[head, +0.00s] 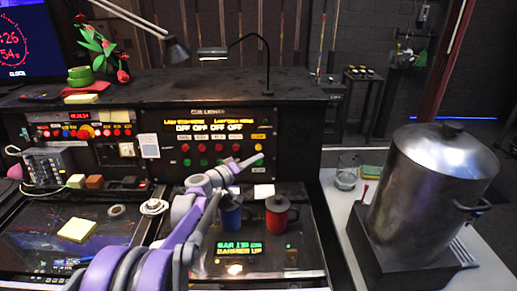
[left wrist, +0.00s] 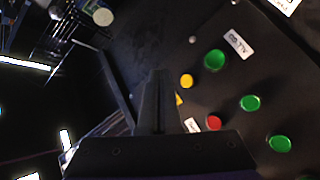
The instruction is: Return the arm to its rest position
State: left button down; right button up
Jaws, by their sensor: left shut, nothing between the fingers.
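My purple and grey left arm rises from the bottom of the head view toward the cue panel (head: 174,154). My left gripper (head: 258,158) is at the lower right of that panel, shut and empty. Whether it touches the panel is unclear. In the left wrist view the dark fingers of my left gripper (left wrist: 155,98) are together. A yellow button (left wrist: 187,81), a red button (left wrist: 214,123) and several green buttons (left wrist: 250,103) show to their right. My right gripper is not in view.
A blue mug (head: 230,217) and a red mug (head: 277,215) stand below the gripper, the blue one partly behind my arm. A large metal pot (head: 430,185) stands at the right. A lamp (head: 266,70) stands on the shelf above the panel.

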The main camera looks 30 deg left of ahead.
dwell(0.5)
